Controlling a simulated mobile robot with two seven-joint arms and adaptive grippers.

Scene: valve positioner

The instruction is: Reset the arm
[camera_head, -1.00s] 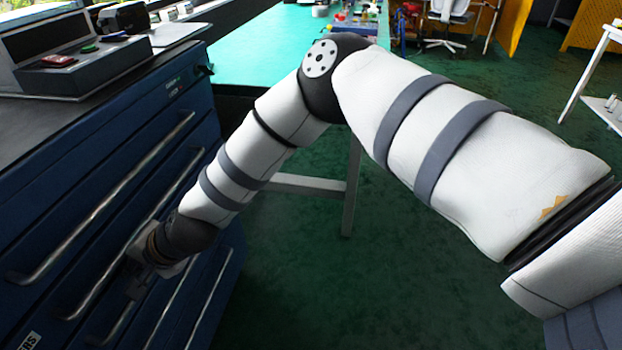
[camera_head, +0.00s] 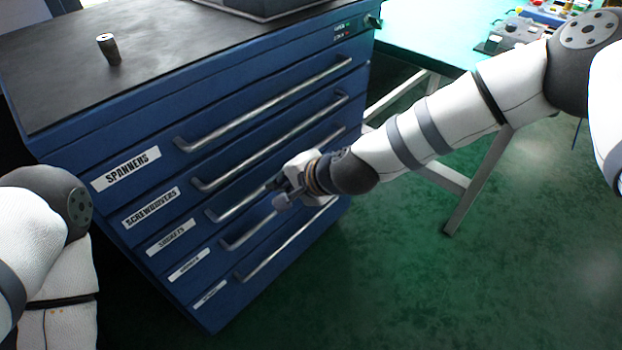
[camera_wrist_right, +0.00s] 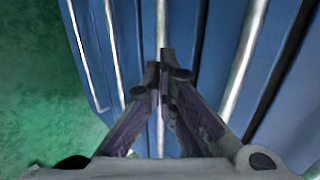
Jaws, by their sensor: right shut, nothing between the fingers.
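My right arm (camera_head: 430,130) comes in from the right in the head view. Its gripper (camera_head: 272,192) is in front of the blue drawer cabinet (camera_head: 110,155), by the handles of the middle drawers. In the right wrist view the fingers (camera_wrist_right: 162,75) are together and empty, pointing at the cabinet's drawer fronts and bar handles. I cannot tell whether the fingertips touch a handle. My left arm (camera_head: 40,240) shows at the lower left of the head view; its gripper is out of view.
The cabinet drawers look shut, with labels such as SPANNERS (camera_head: 126,169). A small dark cylinder (camera_head: 109,48) stands on the cabinet's black top (camera_head: 180,50). A green-topped table (camera_head: 430,30) with legs stands behind at the right. Green floor (camera_head: 400,270) is clear at the lower right.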

